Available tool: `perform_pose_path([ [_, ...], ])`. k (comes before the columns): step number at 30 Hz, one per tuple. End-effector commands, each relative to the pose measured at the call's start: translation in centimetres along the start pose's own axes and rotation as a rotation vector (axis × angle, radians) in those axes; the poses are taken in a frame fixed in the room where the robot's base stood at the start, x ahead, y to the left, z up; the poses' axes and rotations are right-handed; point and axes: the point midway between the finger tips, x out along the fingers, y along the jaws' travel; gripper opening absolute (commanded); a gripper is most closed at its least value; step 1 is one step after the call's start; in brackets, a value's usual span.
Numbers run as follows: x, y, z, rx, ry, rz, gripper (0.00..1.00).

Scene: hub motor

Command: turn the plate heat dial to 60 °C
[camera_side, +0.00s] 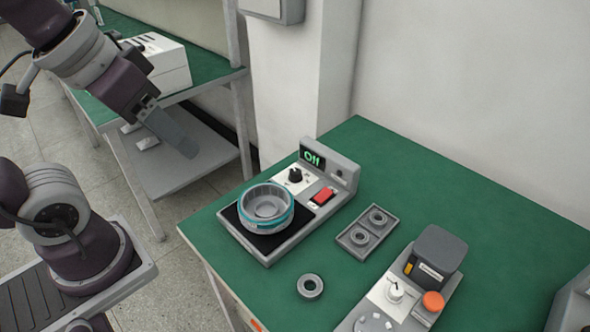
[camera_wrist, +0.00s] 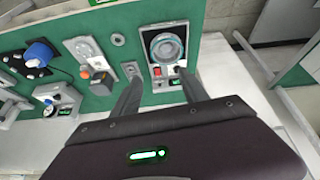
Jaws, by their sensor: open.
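The plate heater (camera_side: 268,240) stands on the green bench, with a dark hot plate at its front. Its black heat dial (camera_side: 295,175) sits on a white panel behind the plate. The display (camera_side: 312,157) above it reads "Off" in green. A red switch (camera_side: 323,195) is right of the dial. A grey ring-shaped housing with a teal band (camera_side: 266,208) rests on the plate. My gripper (camera_side: 187,148) is open and empty, in the air left of and above the heater, apart from the dial. In the wrist view its two fingers (camera_wrist: 159,78) are spread, with the heater beyond them.
A grey tray (camera_side: 347,238) with two bearings lies right of the heater. A loose ring (camera_side: 310,287) lies in front of it. A machine with an orange button (camera_side: 433,301) stands at the front right. A white box (camera_side: 160,62) is on another bench.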

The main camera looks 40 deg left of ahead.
Motion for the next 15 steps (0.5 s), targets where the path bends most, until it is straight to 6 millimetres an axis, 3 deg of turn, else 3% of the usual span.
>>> perform_pose_path([
  [2,1.3,0.0,-4.0,-0.133,-0.062,-0.014,0.52],
  [5,4.9,-0.4,-9.9,-0.354,-0.140,-0.047,0.52],
  [8,10.6,-1.2,-14.7,-0.572,-0.213,-0.095,0.52],
  [9,13.3,-1.6,-16.2,-0.660,-0.240,-0.118,0.52],
  [12,20.8,-2.9,-18.5,-0.866,-0.301,-0.183,0.52],
  [15,27.4,-4.0,-19.1,-1.032,-0.343,-0.244,0.52],
])
